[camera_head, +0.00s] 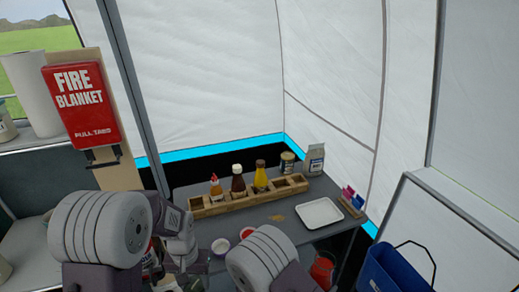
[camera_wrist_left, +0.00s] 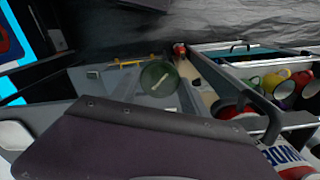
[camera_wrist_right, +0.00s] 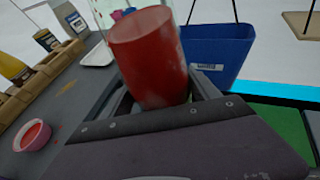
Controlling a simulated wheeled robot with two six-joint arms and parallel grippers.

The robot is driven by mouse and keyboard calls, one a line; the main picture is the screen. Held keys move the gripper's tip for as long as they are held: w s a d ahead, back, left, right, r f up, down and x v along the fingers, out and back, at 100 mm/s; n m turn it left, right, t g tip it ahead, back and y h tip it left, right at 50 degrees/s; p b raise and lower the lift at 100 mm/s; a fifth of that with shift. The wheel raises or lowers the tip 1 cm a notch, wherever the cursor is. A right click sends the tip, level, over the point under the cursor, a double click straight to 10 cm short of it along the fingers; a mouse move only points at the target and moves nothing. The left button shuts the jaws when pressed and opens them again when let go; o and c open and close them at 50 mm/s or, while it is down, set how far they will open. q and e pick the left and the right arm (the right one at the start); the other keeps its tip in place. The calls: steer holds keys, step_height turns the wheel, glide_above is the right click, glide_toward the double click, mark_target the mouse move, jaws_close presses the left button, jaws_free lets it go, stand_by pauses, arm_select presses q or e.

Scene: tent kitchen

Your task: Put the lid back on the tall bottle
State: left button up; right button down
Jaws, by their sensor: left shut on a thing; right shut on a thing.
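My right gripper (camera_wrist_right: 158,98) is shut on a tall bottle (camera_wrist_right: 150,62), which looks clear with red contents. The red also shows in the head view (camera_head: 322,268), low and just beyond the right arm. Its mouth is not clear to me. My left gripper (camera_wrist_left: 157,88) is shut on a round, dark green disc with a pale mark, which looks like the lid (camera_wrist_left: 158,77). In the head view the left gripper is mostly hidden behind its own arm at the lower left. The lid and the bottle are apart.
A wooden rack (camera_head: 245,198) with sauce bottles stands along the back of the grey table. A white tray (camera_head: 320,213) lies to its right, and a blue bin (camera_head: 392,272) is at far right. Small bowls (camera_wrist_right: 32,135) stand near the front.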

steer(key=shift+s+d+r+m+g+h, duration=0.2)
steer(key=shift+d+r+m+g+h, duration=0.35)
steer(key=shift+r+m, duration=0.1)
steer(key=s+a+r+n+t+y, duration=0.1)
steer(key=a+r+n+t+y, duration=0.2)
steer(key=a+r, duration=0.7)
steer(key=shift+s+a+n+y, duration=0.25)
steer(key=shift+s+n+y, duration=0.1)
steer(key=shift+n+y, duration=0.4)
steer(key=shift+t, duration=0.25)
